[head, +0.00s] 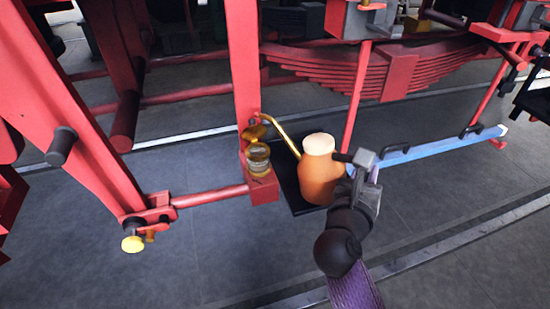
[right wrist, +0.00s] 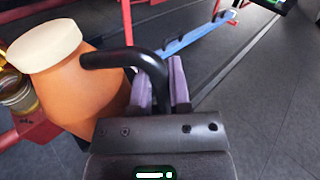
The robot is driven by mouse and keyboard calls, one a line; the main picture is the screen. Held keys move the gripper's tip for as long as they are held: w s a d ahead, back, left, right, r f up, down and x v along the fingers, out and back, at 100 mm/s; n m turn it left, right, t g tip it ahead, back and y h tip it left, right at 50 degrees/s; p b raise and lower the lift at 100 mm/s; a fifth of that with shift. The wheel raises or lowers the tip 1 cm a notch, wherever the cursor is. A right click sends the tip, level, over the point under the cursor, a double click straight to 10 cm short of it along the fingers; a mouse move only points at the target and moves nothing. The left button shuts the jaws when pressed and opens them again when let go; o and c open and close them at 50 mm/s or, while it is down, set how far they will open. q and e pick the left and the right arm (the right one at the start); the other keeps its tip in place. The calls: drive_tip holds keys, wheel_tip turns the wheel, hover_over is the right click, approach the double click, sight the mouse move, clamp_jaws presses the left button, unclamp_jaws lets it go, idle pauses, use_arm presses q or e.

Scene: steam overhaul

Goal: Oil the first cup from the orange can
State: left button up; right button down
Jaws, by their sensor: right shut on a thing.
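The orange oil can (head: 321,175) has a cream lid and a thin brass spout. It is in the middle of the head view, tilted a little, and at the left of the right wrist view (right wrist: 75,90). My right gripper (head: 362,165) is shut on its black handle (right wrist: 150,62). The spout rises to the left, and its tip is at or close above a brass and glass cup (head: 258,158) on a red bracket. I cannot tell whether the tip touches the cup. The cup's brass lid (head: 255,132) appears tilted up. My left gripper is not in view.
A dark tray or plate (head: 290,190) is behind the can. A blue bar (head: 440,147) with black handles lies to the right. A red upright post (head: 245,60) and a red rod (head: 210,196) adjoin the cup. Another brass fitting (head: 132,244) is at lower left. The grey floor at lower right is clear.

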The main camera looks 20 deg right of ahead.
drive_tip(key=shift+s+a+n+p, duration=0.1)
drive_tip(key=shift+n+p, duration=0.3)
drive_tip(key=shift+p, duration=0.2)
drive_tip(key=shift+f, duration=0.15)
drive_tip(key=shift+f+n, duration=0.15)
drive_tip(key=shift+n, duration=0.15)
drive_tip(key=shift+r+p, duration=0.2)
drive_tip(key=shift+p, duration=0.55)
drive_tip(key=shift+n, duration=0.3)
